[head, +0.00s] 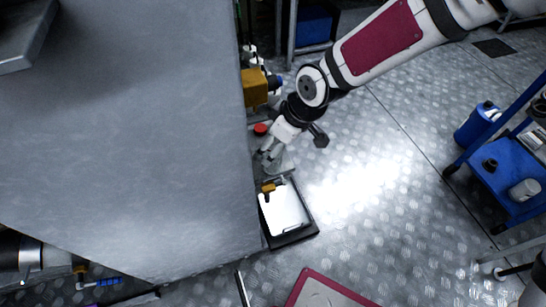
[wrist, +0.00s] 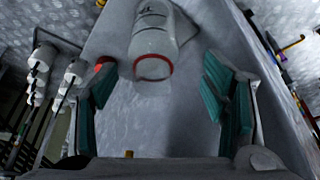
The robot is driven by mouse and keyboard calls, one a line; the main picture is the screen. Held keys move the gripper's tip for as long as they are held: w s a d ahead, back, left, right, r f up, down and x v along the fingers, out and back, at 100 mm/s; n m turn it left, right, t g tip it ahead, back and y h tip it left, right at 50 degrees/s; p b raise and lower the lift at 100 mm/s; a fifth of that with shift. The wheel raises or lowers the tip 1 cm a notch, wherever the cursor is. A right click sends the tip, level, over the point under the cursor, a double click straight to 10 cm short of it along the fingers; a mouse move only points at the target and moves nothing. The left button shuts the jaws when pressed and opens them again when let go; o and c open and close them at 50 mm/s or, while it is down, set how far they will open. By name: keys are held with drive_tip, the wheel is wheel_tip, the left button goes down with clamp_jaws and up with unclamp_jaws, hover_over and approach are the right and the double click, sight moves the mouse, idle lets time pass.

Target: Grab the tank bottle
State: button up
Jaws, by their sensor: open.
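A pale grey-white bottle with a red ring at its near end and dark marking on its side, which looks like the tank bottle (wrist: 155,35), shows at the top centre of the wrist view. My gripper (wrist: 160,88) is open, with green-padded fingers to the left and right. The bottle lies ahead of the fingers, between their lines, with no visible contact. In the head view my gripper (head: 270,155) points down beside the edge of the large grey surface. I cannot make out the bottle clearly there.
A red knob (head: 260,129) and a yellow block (head: 254,88) sit close to my gripper. A black tray (head: 292,238) holding a white sheet lies just below it. A blue cart (head: 505,178) stands at the right. The metal floor between is clear.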

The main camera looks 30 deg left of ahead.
sight(275, 168)
drive_tip(key=shift+w+b+x, duration=0.2)
drive_tip(key=shift+b+x, duration=0.35)
drive_tip(key=shift+x, duration=0.85)
drive_tip(key=shift+w+b+x, duration=0.15)
drive_tip(key=shift+b+x, duration=0.35)
drive_tip(key=shift+x, duration=0.9)
drive_tip(key=shift+r, duration=0.1)
drive_tip(key=c, duration=1.3)
